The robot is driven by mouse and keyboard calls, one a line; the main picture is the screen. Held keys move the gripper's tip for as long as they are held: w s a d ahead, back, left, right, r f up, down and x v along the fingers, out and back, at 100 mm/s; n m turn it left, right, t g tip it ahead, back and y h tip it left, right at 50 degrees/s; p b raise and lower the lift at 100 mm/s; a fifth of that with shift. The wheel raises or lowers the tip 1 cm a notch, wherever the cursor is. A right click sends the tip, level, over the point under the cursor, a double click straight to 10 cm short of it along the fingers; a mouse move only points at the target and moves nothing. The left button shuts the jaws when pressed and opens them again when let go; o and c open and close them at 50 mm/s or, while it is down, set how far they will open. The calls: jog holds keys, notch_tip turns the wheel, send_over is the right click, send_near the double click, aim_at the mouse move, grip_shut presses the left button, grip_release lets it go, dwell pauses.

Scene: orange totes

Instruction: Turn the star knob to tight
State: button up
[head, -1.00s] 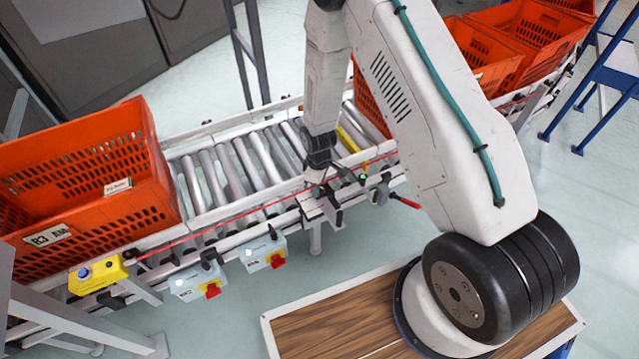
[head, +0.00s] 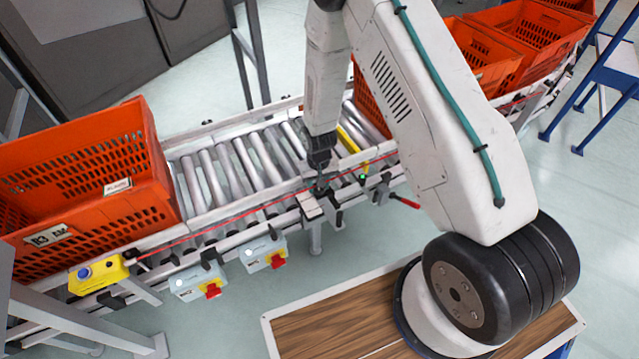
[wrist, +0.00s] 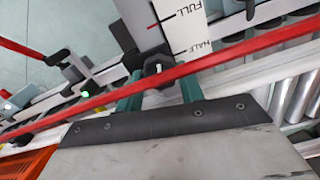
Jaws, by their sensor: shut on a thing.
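The dark star knob (wrist: 157,64) shows in the wrist view between the ends of my two teal fingers. My gripper (wrist: 156,78) is shut on it. The knob sits beside a white scale plate (wrist: 187,30) marked FULL and HALF, with a red mark near FULL. In the head view my gripper (head: 320,182) points down at the near rail of the roller conveyor; the knob is too small and covered to make out there. No marking for tight is readable.
A red cord (head: 235,215) runs along the conveyor's near side and crosses in front of my fingers in the wrist view. Orange totes (head: 80,190) stand at the left and behind my arm. Grey boxes with red switches (head: 265,252) hang on the near rail.

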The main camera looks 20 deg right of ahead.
jog(key=shift+w+r+m, duration=0.1)
jog(key=shift+w+m, duration=0.2)
jog(key=shift+m, duration=0.7)
jog(key=o, duration=0.9)
jog(key=shift+c, duration=0.2)
jog(key=shift+o, duration=0.6)
jog(key=shift+s, duration=0.15)
notch_tip(320, 180, up, 8)
jog(key=shift+f, duration=0.15)
